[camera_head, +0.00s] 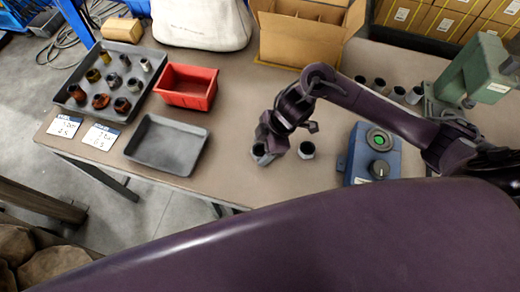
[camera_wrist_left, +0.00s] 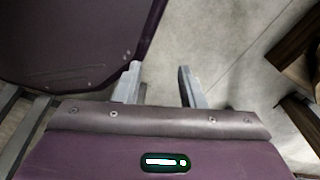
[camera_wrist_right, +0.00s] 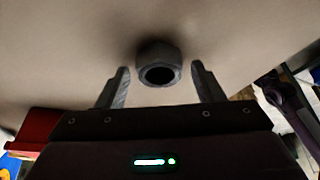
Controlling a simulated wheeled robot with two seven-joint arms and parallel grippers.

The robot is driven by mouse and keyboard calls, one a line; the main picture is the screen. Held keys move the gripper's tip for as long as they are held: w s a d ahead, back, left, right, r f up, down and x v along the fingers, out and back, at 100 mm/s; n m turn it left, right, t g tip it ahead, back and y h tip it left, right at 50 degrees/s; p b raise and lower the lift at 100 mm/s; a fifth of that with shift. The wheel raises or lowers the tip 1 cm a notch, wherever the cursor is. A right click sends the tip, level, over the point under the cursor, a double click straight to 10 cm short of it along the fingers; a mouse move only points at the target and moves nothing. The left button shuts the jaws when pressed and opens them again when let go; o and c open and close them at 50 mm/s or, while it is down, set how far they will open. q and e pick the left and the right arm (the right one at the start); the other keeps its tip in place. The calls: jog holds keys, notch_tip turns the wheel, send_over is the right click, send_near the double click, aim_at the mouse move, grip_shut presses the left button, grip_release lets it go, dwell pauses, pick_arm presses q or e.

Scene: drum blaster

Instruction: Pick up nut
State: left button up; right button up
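A dark grey nut (camera_head: 261,155) stands on the table near its front edge, partly hidden by my right gripper (camera_head: 266,142). In the right wrist view, a nut (camera_wrist_right: 158,66) with a dark round hole shows ahead of and between the fingertips of the right gripper (camera_wrist_right: 160,84). Those fingers are apart, with a gap on each side of the nut. A second grey nut (camera_head: 306,150) stands just right of the gripper in the head view. My left gripper (camera_wrist_left: 158,80) is open and empty above the floor; it is not seen in the head view.
A blue box with a green button (camera_head: 368,155) stands right of the nuts. An empty grey tray (camera_head: 167,145), a red bin (camera_head: 187,86) and a tray of parts (camera_head: 72,78) lie left. A cardboard box (camera_head: 300,42) and green machine (camera_head: 472,75) stand behind.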

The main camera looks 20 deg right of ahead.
jog(key=c, duration=1)
pick_arm(q)
jog(key=shift+s+a, duration=0.1)
jog(key=shift+s, duration=0.55)
